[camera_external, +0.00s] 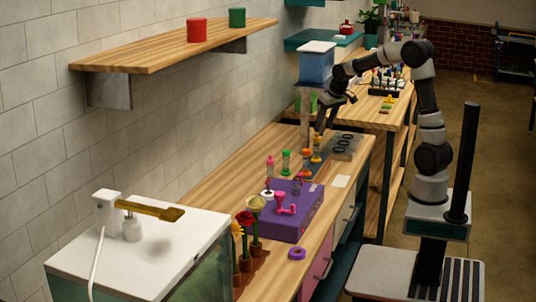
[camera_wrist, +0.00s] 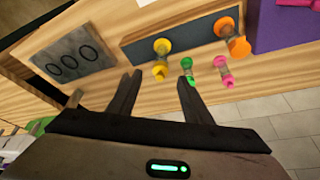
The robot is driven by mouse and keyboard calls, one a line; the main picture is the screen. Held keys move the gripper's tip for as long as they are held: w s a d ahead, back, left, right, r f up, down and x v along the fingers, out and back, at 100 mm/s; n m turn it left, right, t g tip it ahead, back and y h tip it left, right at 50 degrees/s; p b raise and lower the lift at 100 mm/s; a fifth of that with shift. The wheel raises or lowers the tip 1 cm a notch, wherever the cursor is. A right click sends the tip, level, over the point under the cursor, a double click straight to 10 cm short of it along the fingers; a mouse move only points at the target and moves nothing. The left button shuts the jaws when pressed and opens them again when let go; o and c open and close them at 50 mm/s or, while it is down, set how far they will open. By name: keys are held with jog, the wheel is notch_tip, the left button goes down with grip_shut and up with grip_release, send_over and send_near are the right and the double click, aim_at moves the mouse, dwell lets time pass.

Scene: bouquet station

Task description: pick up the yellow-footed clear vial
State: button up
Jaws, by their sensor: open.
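The yellow-footed clear vial (camera_wrist: 161,59) has a yellow piece at each end and a clear middle. In the wrist view it lies between and just beyond my fingertips, with no finger seen touching it. In the external view a yellow vial (camera_external: 316,150) stands on the bench below my gripper (camera_external: 322,125). My gripper also shows in the wrist view (camera_wrist: 160,76), with its two dark fingers apart and nothing held. The right fingertip is close to a green-ended vial (camera_wrist: 189,70).
An orange-ended vial (camera_wrist: 231,37) and a pink-ended vial (camera_wrist: 222,69) stand nearby. A grey block with dark rings (camera_wrist: 73,56) and a dark strip (camera_wrist: 190,35) are beside them. A purple box (camera_external: 288,208) stands nearer the external camera. A tiled wall borders the bench.

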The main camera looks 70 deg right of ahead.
aim_at(318, 138)
jog(key=x, duration=1)
jog(key=shift+w+f, duration=0.2)
grip_shut()
